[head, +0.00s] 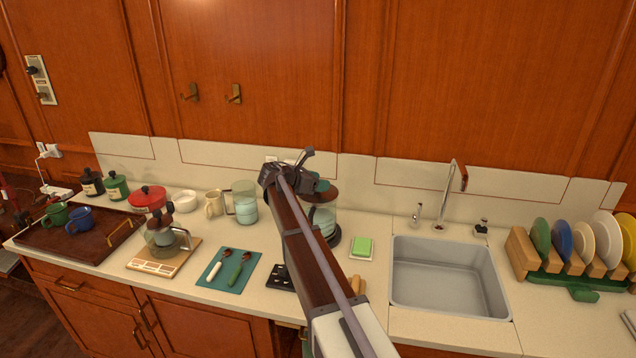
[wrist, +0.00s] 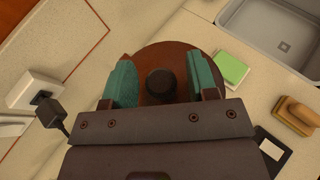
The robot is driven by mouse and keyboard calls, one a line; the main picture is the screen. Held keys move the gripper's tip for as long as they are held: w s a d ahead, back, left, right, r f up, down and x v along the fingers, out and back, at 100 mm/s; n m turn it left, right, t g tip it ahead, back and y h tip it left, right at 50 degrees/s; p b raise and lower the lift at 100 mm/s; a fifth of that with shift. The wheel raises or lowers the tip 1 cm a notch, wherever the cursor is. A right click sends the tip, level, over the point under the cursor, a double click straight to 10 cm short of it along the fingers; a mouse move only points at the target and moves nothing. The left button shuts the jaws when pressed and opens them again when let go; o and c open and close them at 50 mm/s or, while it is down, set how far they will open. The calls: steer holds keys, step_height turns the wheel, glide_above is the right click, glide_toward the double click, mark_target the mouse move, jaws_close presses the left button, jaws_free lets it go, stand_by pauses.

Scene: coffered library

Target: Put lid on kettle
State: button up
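The kettle (head: 322,220) has a clear glass body and stands near the back of the counter, partly hidden behind my arm. A round brown lid (wrist: 160,112) with a black knob (wrist: 161,84) fills the middle of the wrist view. In the head view the lid (head: 328,195) shows as a dark red-brown disc at the kettle's top and appears to rest there; its seating is hard to judge. My gripper (head: 312,182) is above the lid. In the wrist view its teal fingers (wrist: 163,75) are spread either side of the knob, with gaps to it.
A green sponge (head: 361,247) and the sink (head: 445,278) lie right of the kettle. A glass jug (head: 245,206) stands left of it. A teal mat (head: 230,270) with utensils lies in front left. A dish rack (head: 524,252) with several plates is far right. A wall socket (wrist: 38,92) is close behind.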

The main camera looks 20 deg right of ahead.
steer(key=shift+o, duration=0.4)
steer(key=shift+a+r, duration=0.1)
steer(key=shift+a, duration=0.05)
steer(key=p+v, duration=0.4)
steer(key=v, duration=0.6)
steer(key=shift+a, duration=0.2)
